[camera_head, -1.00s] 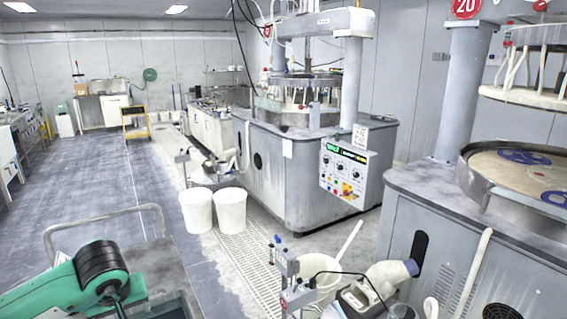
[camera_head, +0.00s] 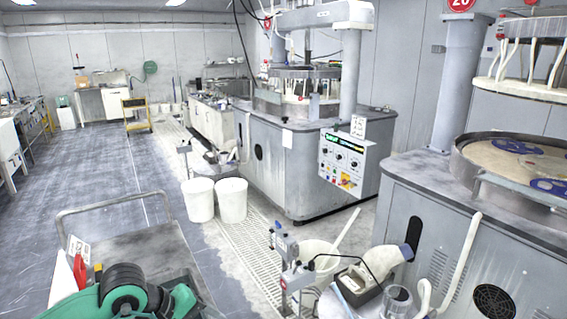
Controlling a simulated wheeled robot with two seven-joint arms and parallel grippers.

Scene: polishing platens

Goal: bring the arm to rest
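Green and black links of my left arm (camera_head: 120,296) show at the bottom left, low over a grey cart. The rest of this arm runs below the frame. Neither of my grippers can be seen, so I cannot tell their opening or whether they hold anything. No part of my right arm shows.
The grey cart (camera_head: 132,242) with a tubular handle stands at front left, a red object (camera_head: 80,271) on it. Two white buckets (camera_head: 231,200) stand beyond. A polishing machine (camera_head: 298,170) is behind them; another platen (camera_head: 520,165) is at right. The left floor is clear.

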